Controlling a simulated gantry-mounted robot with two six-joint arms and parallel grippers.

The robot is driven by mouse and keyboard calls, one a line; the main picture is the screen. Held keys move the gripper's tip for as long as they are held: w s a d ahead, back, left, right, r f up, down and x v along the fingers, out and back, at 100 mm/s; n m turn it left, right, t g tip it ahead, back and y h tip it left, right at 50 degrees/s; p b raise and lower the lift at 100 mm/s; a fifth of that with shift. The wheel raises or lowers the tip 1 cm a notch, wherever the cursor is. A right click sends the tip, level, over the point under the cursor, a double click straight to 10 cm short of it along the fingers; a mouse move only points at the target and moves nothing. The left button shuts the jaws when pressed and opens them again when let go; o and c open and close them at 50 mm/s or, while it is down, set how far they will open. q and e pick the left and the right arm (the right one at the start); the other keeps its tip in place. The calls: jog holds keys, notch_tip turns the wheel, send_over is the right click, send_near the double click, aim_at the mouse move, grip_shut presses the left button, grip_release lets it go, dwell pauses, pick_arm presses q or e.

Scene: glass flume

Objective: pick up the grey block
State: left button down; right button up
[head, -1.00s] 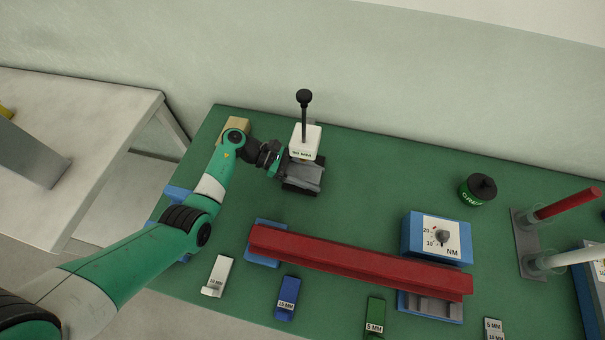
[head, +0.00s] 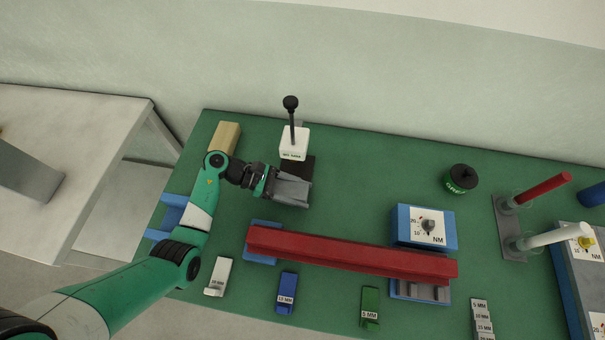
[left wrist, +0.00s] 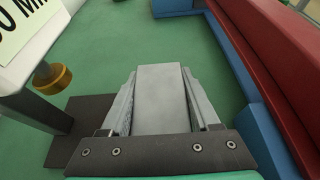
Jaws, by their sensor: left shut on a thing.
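The grey block (left wrist: 160,100) is a plain, light grey bar. It lies between the two fingers of my left gripper in the left wrist view, which is shut on it. In the head view, my left gripper (head: 291,189) and the block merge into one grey shape, so the block's edges are hard to tell there. They are just in front of the white gauge stand's dark base, with the green table top below. The gap to the table is hard to judge. My right gripper is not in view.
The white gauge head (head: 294,144) stands close behind the gripper on its dark base (head: 299,166). A long red beam (head: 350,252) lies in front on blue supports. A tan block (head: 224,137) is at the back left.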

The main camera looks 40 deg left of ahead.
pick_arm(q)
jog(key=shift+s+d+r+p, duration=0.55)
jog(key=shift+s+d+r, duration=0.1)
jog(key=shift+s+r, duration=0.3)
notch_tip(320, 180, up, 12)
jog(key=p, duration=0.3)
